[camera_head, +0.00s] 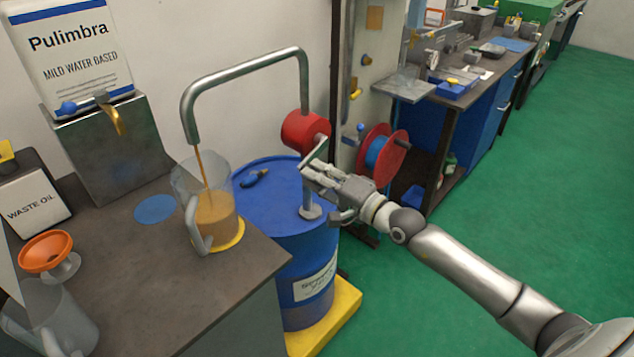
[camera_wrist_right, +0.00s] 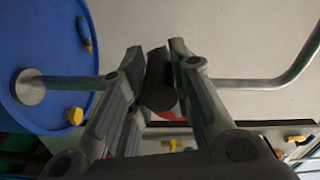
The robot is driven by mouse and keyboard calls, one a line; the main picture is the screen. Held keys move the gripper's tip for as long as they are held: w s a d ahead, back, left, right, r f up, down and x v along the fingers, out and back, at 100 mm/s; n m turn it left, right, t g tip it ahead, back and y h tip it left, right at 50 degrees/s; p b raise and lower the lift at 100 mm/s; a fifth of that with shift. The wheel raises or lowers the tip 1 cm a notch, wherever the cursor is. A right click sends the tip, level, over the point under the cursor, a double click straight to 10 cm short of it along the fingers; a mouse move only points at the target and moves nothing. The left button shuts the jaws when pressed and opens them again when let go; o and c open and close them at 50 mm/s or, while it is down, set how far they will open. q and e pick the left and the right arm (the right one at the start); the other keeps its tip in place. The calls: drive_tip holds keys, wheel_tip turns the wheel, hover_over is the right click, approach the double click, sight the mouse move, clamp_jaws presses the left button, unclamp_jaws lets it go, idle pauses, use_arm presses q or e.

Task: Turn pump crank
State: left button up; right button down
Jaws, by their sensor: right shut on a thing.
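The red drum pump (camera_head: 303,131) sits on a pipe above the blue barrel (camera_head: 310,238). Its grey crank arm (camera_head: 317,150) is at the pump's front, angled down to the left. My right gripper (camera_head: 313,176) is at the crank's end. In the right wrist view, its fingers (camera_wrist_right: 158,85) are shut on the dark crank handle (camera_wrist_right: 157,72). In the head view the fingers hide most of the handle. The bent spout pipe (camera_head: 240,72) pours an amber stream into a clear jug (camera_head: 213,212), partly filled. My left gripper is not in view.
The jug stands on a yellow disc on the dark bench (camera_head: 150,270), beside a blue disc (camera_head: 155,208). An orange funnel (camera_head: 46,250) and a waste oil can (camera_head: 35,195) are at left. A red reel (camera_head: 383,157) is close behind my right gripper. Green floor is free at right.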

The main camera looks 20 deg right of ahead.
drive_tip(key=shift+w+d+f+n+b, duration=0.1)
drive_tip(key=shift+d+f+n+b, duration=0.2)
drive_tip(key=shift+f+n+b, duration=0.45)
drive_tip(key=shift+r, duration=0.15)
drive_tip(key=c, duration=1.3)
unclamp_jaws()
drive_tip(key=shift+o, duration=0.2)
drive_tip(key=shift+r, duration=0.1)
drive_tip(key=v, duration=1.2)
